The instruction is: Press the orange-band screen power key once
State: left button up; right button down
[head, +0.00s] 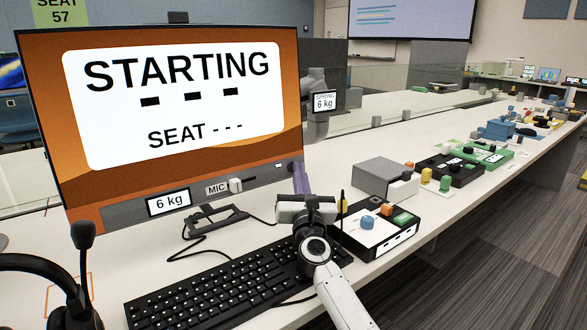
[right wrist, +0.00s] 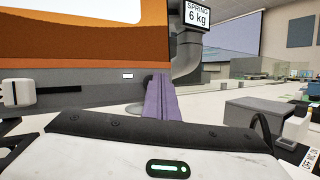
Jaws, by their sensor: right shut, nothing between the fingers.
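The screen (head: 180,100) has an orange picture and reads "STARTING" over "SEAT - - -". Its grey lower bezel (head: 125,215) carries a "6 kg" label and a MIC slider. A small white mark sits near the bezel's right end (head: 279,166); it also shows in the right wrist view (right wrist: 127,76). I cannot tell whether it is the power key or a label. My right gripper (head: 299,168) is shut and empty, its purple fingers near the screen's lower right corner, right of the white mark. In the right wrist view the fingers (right wrist: 160,78) overlap the bezel's right end; contact cannot be told.
A black keyboard (head: 225,292) lies below the screen, with a headset (head: 82,262) to its left. Right of my arm stand a control box (head: 385,240) with coloured knobs and a grey block (head: 380,176). A grey pipe (head: 316,105) with a "SPRING 6 kg" sign stands behind.

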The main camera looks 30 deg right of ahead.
jog(key=shift+s, duration=0.15)
jog(key=shift+s+r+p, duration=0.1)
jog(key=shift+s+p, duration=0.4)
jog(key=shift+s, duration=0.15)
jog(key=s+p, duration=0.1)
jog(key=s, duration=0.2)
jog(key=s+p, duration=0.1)
jog(key=s, duration=0.1)
jog(key=shift+d+r+p, duration=0.25)
jog(key=shift+p, duration=0.05)
dwell(0.6)
